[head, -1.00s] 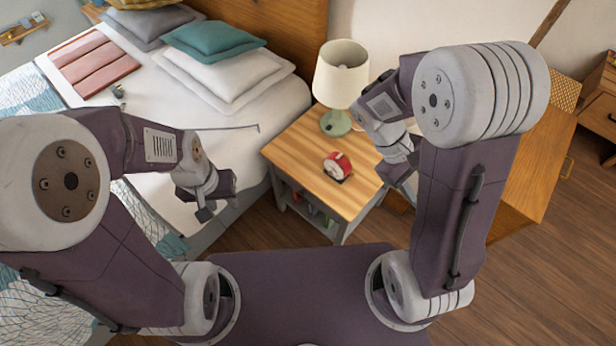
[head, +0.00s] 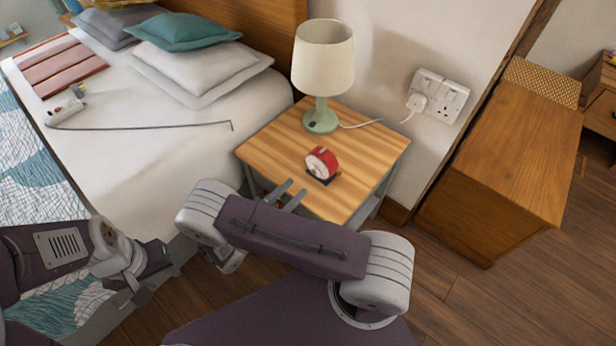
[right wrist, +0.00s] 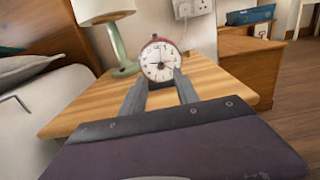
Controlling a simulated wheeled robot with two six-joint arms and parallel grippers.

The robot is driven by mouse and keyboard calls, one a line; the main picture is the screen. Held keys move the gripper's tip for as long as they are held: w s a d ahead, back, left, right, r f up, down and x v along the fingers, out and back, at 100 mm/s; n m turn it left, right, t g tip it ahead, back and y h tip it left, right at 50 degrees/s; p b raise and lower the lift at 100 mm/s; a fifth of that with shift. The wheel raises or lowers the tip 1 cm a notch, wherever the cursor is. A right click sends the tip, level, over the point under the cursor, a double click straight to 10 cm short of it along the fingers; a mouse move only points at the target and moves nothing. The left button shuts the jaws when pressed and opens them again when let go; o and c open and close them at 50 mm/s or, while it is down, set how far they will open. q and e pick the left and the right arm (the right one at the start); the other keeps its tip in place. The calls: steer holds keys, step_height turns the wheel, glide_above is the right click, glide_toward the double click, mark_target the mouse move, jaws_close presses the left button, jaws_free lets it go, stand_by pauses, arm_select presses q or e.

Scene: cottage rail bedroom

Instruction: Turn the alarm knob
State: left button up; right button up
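The red alarm clock (head: 321,162) stands on the wooden nightstand (head: 264,152), near the middle of its top. Its white dial (right wrist: 159,62) faces my right wrist camera. No alarm knob can be made out; the back of the clock is hidden. My right gripper (head: 290,194) is at the nightstand's near edge, in front and to the left of the clock. Its two fingers are apart and empty, and in the right wrist view (right wrist: 160,88) they point at the clock without visible contact. My left gripper (head: 152,270) is low at the left beside the bed; its finger opening is unclear.
A lamp (head: 322,75) with a green base stands behind the clock, its cord running to a wall socket (head: 437,97). The bed (head: 150,130) is left of the nightstand. A wooden cabinet (head: 510,150) is at the right, with bare floor in front.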

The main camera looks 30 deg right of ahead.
mark_target(314, 170)
steer(key=x, duration=0.8)
steer(key=shift+b, duration=0.35)
steer(key=shift+a, duration=0.1)
jaws_close()
